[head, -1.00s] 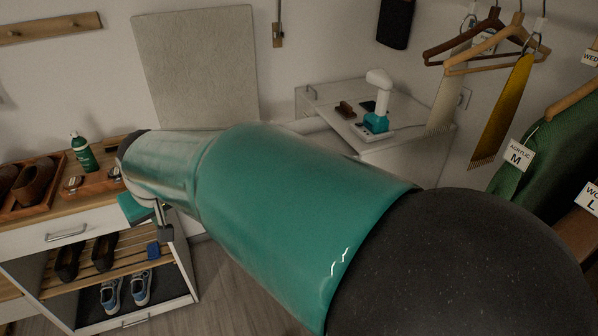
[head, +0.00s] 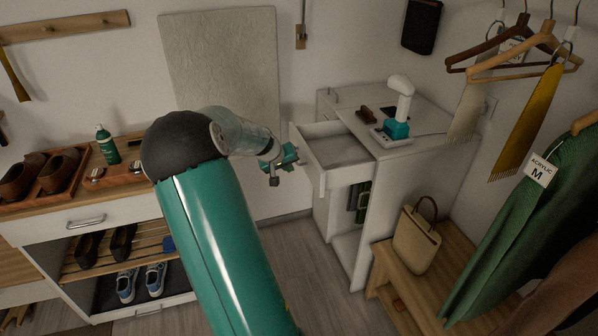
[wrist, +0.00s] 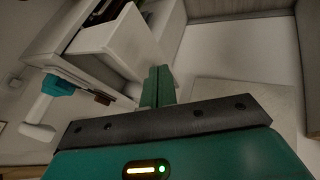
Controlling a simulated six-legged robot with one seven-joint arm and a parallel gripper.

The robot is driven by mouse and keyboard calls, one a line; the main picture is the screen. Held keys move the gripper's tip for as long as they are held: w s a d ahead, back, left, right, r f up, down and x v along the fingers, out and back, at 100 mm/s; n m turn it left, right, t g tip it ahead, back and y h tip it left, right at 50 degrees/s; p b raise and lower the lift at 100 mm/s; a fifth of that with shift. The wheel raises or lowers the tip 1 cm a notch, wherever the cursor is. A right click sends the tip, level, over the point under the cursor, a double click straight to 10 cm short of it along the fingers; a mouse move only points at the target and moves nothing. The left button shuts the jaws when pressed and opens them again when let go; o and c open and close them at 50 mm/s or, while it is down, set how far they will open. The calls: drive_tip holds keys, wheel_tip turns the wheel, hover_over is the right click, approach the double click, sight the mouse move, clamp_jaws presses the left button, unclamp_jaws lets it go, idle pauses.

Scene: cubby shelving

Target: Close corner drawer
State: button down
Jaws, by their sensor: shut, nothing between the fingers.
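The corner drawer (head: 341,153) is pulled out from the white corner cabinet (head: 384,190) in the head view, and its inside looks empty. In the wrist view the drawer (wrist: 112,42) also sticks out from the cabinet, upper left of my fingers. My gripper (head: 290,158) is just left of the drawer's front panel in the head view. In the wrist view my gripper (wrist: 158,84) has its green fingers together with nothing between them. A small gap seems to lie between fingers and drawer, but contact is hard to judge.
A teal-and-white device (head: 398,112) stands on the cabinet top. A beige handbag (head: 416,240) sits on a wooden bench (head: 440,275) at right, below hanging clothes. A shoe cabinet (head: 85,220) stands at left. Floor (head: 300,275) is clear between the cabinets.

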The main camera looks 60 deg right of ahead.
approach(313, 178)
wheel_tip(313, 178, down, 4)
drive_tip(key=w, duration=0.3)
drive_tip(key=s+d, duration=0.3)
drive_tip(key=shift+s+d, duration=0.1)
drive_tip(key=s+d, duration=1.4)
drive_tip(key=shift+s+d, duration=0.35)
drive_tip(key=shift+s, duration=0.1)
drive_tip(key=shift+s, duration=0.1)
